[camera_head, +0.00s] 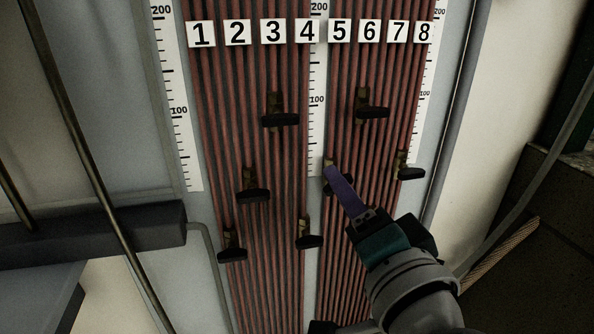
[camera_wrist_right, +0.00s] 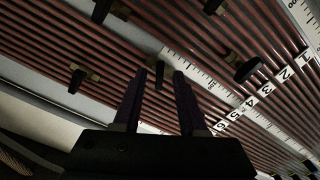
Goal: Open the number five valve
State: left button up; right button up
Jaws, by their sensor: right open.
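The number five label (camera_head: 339,30) heads the left edge of the right tube bundle in the head view. Below it is the number five valve, whose brass body (camera_head: 327,164) shows just above my right fingertips; my purple fingers hide most of its handle there. My right gripper (camera_head: 332,173) reaches up from the lower right. In the right wrist view my right gripper (camera_wrist_right: 159,74) is open, with one finger on each side of a dark valve handle (camera_wrist_right: 159,77). The handle lies between the fingertips; I cannot tell whether they touch it. My left gripper is not in view.
Other dark-handled valves stick out nearby: one above (camera_head: 371,112), one to the right (camera_head: 410,173), one below left (camera_head: 309,241). White scales (camera_head: 317,100) run between the tube bundles. A dark bar (camera_head: 130,225) crosses at the left, and a grey pipe (camera_head: 540,180) runs at the right.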

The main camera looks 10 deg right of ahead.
grip_shut()
dwell(0.6)
